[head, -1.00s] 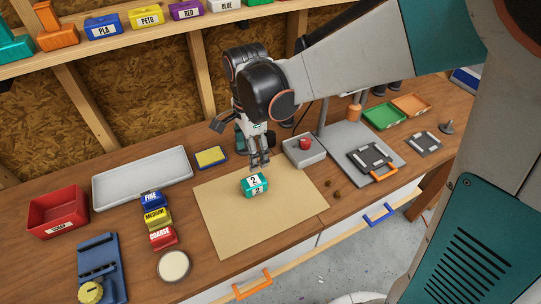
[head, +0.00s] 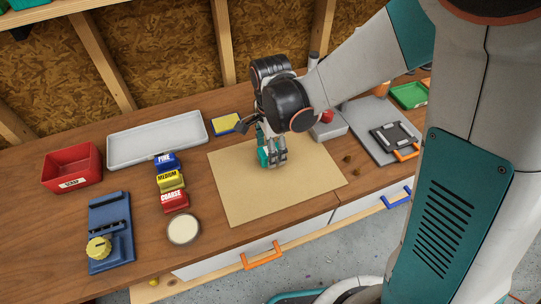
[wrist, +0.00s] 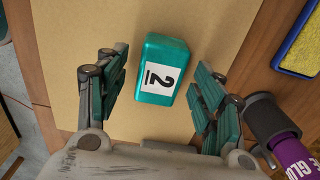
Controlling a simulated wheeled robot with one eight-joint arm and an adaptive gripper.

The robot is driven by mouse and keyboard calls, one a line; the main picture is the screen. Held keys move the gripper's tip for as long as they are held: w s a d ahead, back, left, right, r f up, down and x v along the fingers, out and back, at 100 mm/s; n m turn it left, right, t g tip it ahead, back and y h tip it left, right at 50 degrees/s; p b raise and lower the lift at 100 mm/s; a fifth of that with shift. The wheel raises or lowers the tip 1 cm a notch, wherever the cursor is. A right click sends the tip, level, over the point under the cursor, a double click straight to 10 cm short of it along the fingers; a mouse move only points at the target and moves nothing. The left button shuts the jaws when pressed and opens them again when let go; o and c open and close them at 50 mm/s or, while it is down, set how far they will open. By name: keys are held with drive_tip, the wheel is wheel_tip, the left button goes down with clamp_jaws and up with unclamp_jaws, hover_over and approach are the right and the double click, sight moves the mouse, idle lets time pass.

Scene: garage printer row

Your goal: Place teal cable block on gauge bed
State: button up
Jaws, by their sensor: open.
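In the head view my gripper (head: 273,160) is low over the mat and mostly hides the block. I cannot tell for certain which thing is the gauge bed; a grey platform (head: 368,118) with a black framed plate (head: 397,138) stands at the right.
A blue device with a yellow knob (head: 110,222), a red bin (head: 72,168), a long grey tray (head: 157,142), blue, yellow and red blocks (head: 171,181) and a round white-topped item (head: 184,229) stand left. A purple glue container (wrist: 298,157) is close beside my right finger.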

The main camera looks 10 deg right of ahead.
wheel_tip(320, 180, down, 2)
drive_tip(key=shift+f, duration=0.1)
drive_tip(key=c, duration=1.3)
drive_tip(key=shift+o, duration=0.2)
drive_tip(key=shift+r, duration=0.25)
